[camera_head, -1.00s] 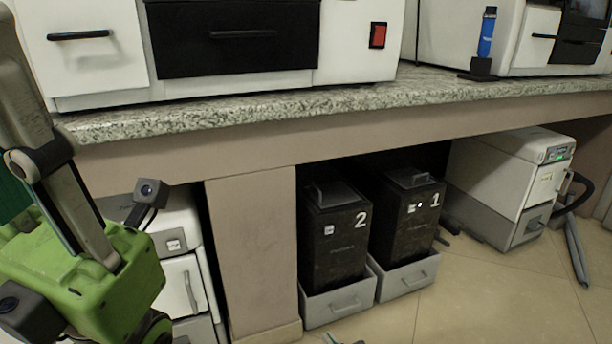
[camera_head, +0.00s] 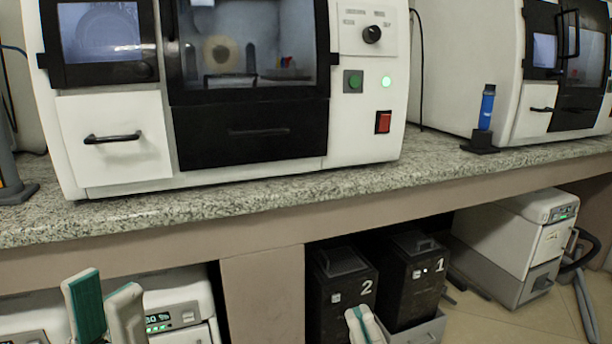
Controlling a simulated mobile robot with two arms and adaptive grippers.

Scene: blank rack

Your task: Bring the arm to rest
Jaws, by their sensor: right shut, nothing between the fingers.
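My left gripper (camera_head: 104,290) shows at the bottom left, its two pale fingers with green pads standing up and apart, with nothing between them. It is in front of the bench's lower part. My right gripper (camera_head: 364,318) shows at the bottom, right of the middle, its pale fingertips together and empty. It appears in front of the black bin marked 2 (camera_head: 335,283). Both wrists and arms are below the picture's edge.
A granite bench (camera_head: 280,192) spans the picture. It bears a white machine with a dark window (camera_head: 362,142), a blue tube in a black stand (camera_head: 487,108) and another white machine (camera_head: 490,60). Under it are black bin 1 (camera_head: 408,292) and white units (camera_head: 515,235).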

